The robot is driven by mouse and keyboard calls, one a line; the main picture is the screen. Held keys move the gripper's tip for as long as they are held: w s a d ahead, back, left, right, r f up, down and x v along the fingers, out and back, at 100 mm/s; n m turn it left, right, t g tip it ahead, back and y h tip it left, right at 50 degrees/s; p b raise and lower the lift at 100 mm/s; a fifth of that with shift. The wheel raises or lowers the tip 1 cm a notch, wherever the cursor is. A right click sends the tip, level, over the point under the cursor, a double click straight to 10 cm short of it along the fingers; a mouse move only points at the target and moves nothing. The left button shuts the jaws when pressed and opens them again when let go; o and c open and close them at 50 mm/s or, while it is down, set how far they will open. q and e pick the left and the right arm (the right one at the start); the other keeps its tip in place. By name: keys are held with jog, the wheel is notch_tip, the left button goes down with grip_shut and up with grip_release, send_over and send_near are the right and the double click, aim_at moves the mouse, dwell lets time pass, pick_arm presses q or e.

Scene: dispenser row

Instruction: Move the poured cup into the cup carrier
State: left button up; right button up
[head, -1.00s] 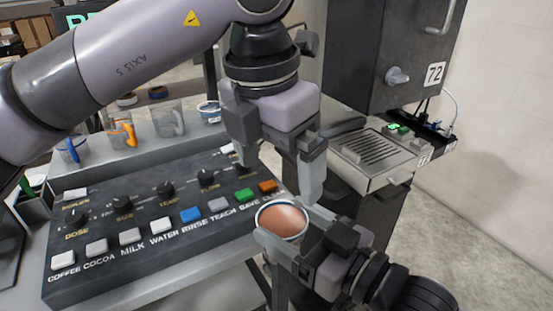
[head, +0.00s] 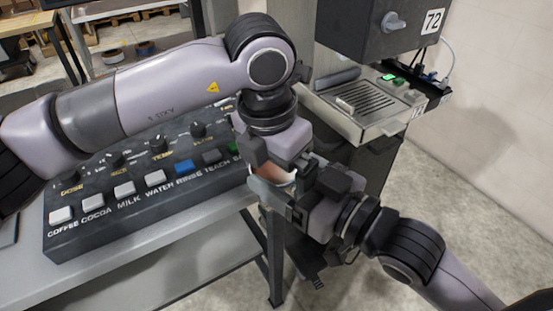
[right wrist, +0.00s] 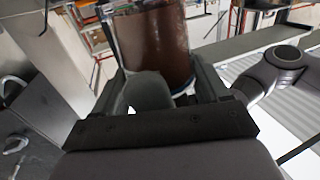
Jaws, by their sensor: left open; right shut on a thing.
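The poured cup (head: 275,174) holds a brown drink. In the head view, my grippers cover most of it. The right wrist view shows the clear cup (right wrist: 157,45) with the brown drink between my fingers. My right gripper (head: 282,188) is shut on the cup, beside the front right end of the button panel. My left gripper (head: 277,162) is open and directly over or around the top of the cup. I cannot tell whether it touches the cup. I do not see the cup carrier in these views.
The black button panel (head: 140,215) lies on the grey counter to the left. A drip tray (head: 368,105) sits under the dark machine (head: 375,35) marked 72, behind the grippers. A grey shelf (head: 160,285) is below the counter. Floor (head: 450,150) is clear at the right.

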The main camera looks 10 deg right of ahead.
pick_arm(q)
jog(key=c, duration=1.1)
jog(key=shift+c, duration=0.2)
pick_arm(e)
jog(key=o, duration=1.2)
